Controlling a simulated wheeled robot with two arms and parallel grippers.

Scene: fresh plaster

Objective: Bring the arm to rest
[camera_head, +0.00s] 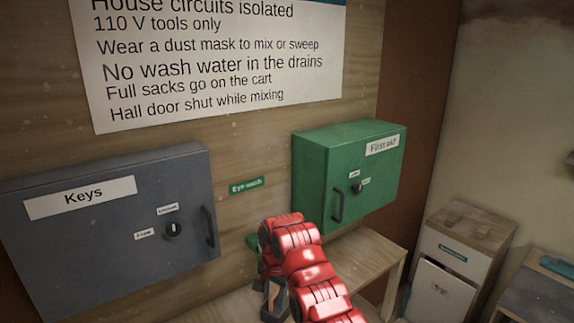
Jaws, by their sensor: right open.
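My right arm is red and comes in from the bottom edge, right of the middle. It bends over at the top, and my right gripper (272,300) hangs down at its end, dark and partly hidden by the arm. The gripper is open, and I see nothing between its fingers. It is in front of the wooden bench (358,256), below and left of the green first aid cabinet (318,172). I cannot tell how far it is from the bench. My left gripper is not in view.
A grey keys cabinet (90,245) hangs at the left, its door shut. A printed notice (210,60) and a small green eye-wash label (247,185) are on the wooden wall. A pale cabinet (455,255) stands at the right.

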